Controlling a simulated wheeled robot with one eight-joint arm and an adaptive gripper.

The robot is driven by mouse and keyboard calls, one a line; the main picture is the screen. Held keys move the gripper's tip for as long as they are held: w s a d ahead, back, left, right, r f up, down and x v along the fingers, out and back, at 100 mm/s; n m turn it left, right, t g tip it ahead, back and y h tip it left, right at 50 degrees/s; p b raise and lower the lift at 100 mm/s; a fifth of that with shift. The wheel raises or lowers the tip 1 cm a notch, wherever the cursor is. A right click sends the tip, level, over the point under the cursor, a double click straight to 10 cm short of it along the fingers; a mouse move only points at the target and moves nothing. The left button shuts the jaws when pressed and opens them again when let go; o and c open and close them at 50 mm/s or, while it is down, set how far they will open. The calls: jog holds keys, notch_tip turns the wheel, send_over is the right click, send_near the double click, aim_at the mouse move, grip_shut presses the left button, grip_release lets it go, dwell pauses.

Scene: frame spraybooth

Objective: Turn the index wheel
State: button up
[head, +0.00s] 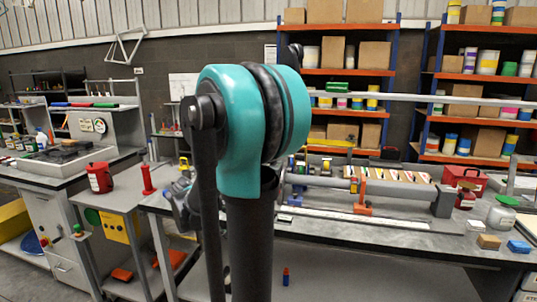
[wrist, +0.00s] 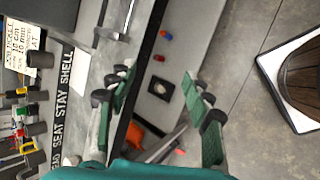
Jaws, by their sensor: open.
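My gripper (wrist: 160,82) is open in the wrist view, its green-padded fingers wide apart with nothing held between them. Below the gap lie a grey surface and a dark square piece with a round centre (wrist: 161,88); I cannot tell what it is. I cannot make out the index wheel for certain in either view. In the head view my teal arm joint and dark link cover the middle of the workbench (head: 330,236) and part of the long rail fixture (head: 400,188) on it. My gripper is mostly hidden behind the arm there.
A red can (head: 100,177) stands on the left bench. A red toolbox (head: 465,180) sits at the right of the workbench. Orange-and-blue shelves (head: 345,72) stand behind. The wrist view shows a lettered strip (wrist: 65,95) and open concrete floor (wrist: 245,75).

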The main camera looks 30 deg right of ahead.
jog(key=w+d+r+n+g+h, duration=0.2)
jog(key=w+d+r+n+h, duration=0.25)
jog(key=w+r, duration=0.35)
jog(key=w+d+r+n+g+h, duration=0.2)
jog(key=w+d+r+n+h, duration=0.3)
jog(key=w+r, duration=0.4)
jog(key=shift+m+h, duration=0.45)
jog(key=d, duration=0.6)
jog(key=s+d, duration=0.1)
jog(key=d, duration=1.1)
jog(key=shift+s+f, duration=0.15)
jog(key=shift+s, duration=0.25)
jog(key=shift+c, duration=0.2)
jog(key=c, duration=1.1)
jog(key=shift+t, duration=0.3)
jog(key=shift+s+n+t, duration=0.1)
jog(key=shift+n+t, duration=0.3)
